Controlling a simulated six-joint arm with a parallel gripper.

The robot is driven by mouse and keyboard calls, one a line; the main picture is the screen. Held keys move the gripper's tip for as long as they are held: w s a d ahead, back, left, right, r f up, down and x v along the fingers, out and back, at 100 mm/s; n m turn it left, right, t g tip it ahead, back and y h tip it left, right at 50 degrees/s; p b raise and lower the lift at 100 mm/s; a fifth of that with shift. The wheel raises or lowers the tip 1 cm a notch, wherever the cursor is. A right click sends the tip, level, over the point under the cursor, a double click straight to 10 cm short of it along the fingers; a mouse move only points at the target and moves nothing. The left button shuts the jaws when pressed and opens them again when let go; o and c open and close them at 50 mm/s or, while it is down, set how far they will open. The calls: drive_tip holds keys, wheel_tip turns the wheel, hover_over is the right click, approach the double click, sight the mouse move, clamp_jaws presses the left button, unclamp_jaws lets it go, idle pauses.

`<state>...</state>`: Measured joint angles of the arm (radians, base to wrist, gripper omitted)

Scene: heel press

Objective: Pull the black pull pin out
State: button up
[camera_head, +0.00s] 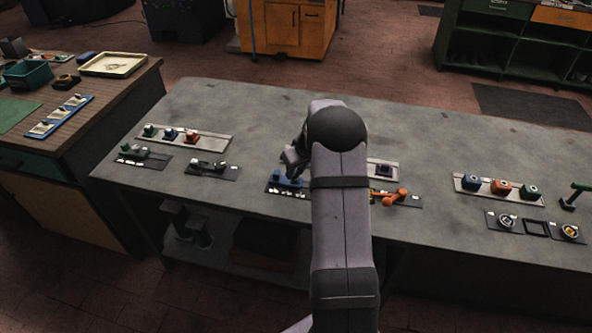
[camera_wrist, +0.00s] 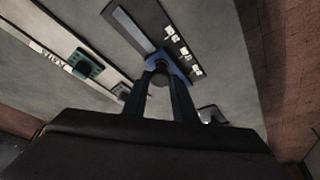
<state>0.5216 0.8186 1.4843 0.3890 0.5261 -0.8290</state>
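In the wrist view, a small dark round knob (camera_wrist: 160,78) shows between the fingers of my gripper (camera_wrist: 160,88). It may be the black pull pin, but its colour and shaft are hard to make out. Just beyond it is a blue block (camera_wrist: 181,61) on a dark plate with white labels. The fingers are apart on either side of the knob, and I cannot tell whether they touch it. In the head view, my gripper (camera_head: 292,158) is low over the blue fixture (camera_head: 287,182), and my arm hides part of that area.
The grey bench (camera_head: 262,115) carries several other fixtures. A rail with green, blue and red blocks (camera_head: 185,138) is at left. An orange handle (camera_head: 390,197) lies right of my arm. Another rail (camera_head: 497,189) and a green handle (camera_head: 578,194) are farther right.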

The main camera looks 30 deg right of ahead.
clamp_jaws()
drive_tip(key=shift+r, duration=1.1)
drive_tip(key=o, duration=0.7)
unclamp_jaws()
drive_tip(key=shift+c, duration=0.2)
drive_tip(key=b+v, duration=0.2)
drive_tip(key=v, duration=0.5)
drive_tip(key=shift+r, duration=0.2)
drive_tip(key=shift+s, duration=0.1)
